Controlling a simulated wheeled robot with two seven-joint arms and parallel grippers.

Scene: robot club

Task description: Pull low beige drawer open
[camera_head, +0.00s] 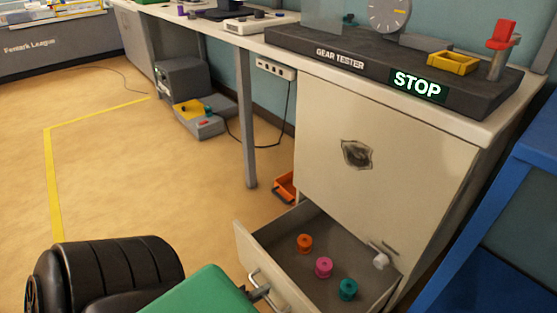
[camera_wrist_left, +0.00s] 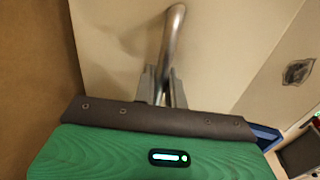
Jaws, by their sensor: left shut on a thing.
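The low beige drawer (camera_head: 238,243) stands out from the bottom of the beige cabinet (camera_head: 385,150), open enough to show its grey inside. An orange spool (camera_head: 305,243), a pink one (camera_head: 323,267), a teal one (camera_head: 347,289) and a white piece (camera_head: 380,260) are in it. My left gripper (camera_head: 262,292) is at the drawer's front, shut on its metal bar handle (camera_head: 255,280). In the left wrist view, the fingers (camera_wrist_left: 163,85) close around the curved handle (camera_wrist_left: 174,35) against the beige front. My right gripper is not in view.
A black gear tester (camera_head: 390,75) stands on the counter above the cabinet. An orange bin (camera_head: 284,187) lies on the floor behind the drawer, beside a table leg (camera_head: 247,130). A blue frame (camera_head: 500,200) stands close on the right. Open floor lies to the left.

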